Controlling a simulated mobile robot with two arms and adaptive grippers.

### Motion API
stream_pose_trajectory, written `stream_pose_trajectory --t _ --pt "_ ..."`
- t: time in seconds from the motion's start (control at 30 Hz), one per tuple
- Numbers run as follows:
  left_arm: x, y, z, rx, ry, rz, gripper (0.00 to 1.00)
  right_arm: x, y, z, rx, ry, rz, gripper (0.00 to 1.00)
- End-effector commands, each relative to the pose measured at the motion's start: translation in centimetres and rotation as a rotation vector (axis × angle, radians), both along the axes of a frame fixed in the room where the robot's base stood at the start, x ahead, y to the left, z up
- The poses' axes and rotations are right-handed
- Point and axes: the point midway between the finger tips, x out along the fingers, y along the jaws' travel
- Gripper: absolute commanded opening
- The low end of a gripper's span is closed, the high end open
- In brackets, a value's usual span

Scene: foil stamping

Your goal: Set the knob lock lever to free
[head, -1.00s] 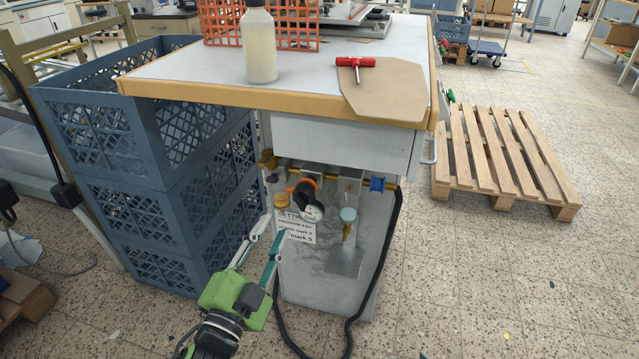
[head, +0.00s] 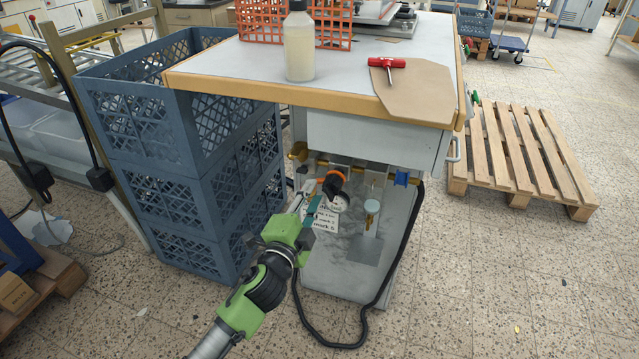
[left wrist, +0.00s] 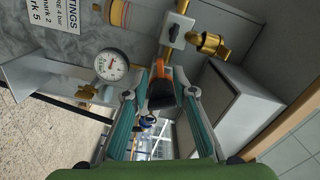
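A black regulator knob with an orange part (head: 332,183) is under the bench, beside the round gauge (head: 341,202). In the left wrist view, the black knob (left wrist: 160,96) points toward the camera, with the orange part (left wrist: 163,72) behind it; which piece is the lock lever I cannot tell for certain. The gauge (left wrist: 111,64) is to its left. My left gripper (head: 308,208) is close in front of the knob. In the left wrist view its open fingers (left wrist: 160,94) stand on either side of the knob, with gaps showing; contact is not visible. My right gripper is out of view.
A small black lever (left wrist: 173,32) sits on a white fitting beside a brass fitting (left wrist: 209,43). A settings label (head: 322,217) hangs beneath the gauge. Blue crates (head: 205,210) stand left of the cabinet. A black hose (head: 398,255) loops down its right side.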

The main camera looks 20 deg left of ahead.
Motion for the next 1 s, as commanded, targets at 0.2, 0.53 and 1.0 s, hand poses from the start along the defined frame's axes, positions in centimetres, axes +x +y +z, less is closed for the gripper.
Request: stream_pose_trajectory --t 0.2,0.53,1.0 --pt "3.5 -0.1 0.0 -0.001 -0.001 0.000 0.25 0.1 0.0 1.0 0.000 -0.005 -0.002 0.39" --pt "5.4 -0.2 -0.1 -0.001 0.001 0.000 0.25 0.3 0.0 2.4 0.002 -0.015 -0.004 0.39" --pt "5.4 -0.2 0.0 -0.001 0.001 0.000 0.00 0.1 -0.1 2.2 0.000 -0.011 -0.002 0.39"
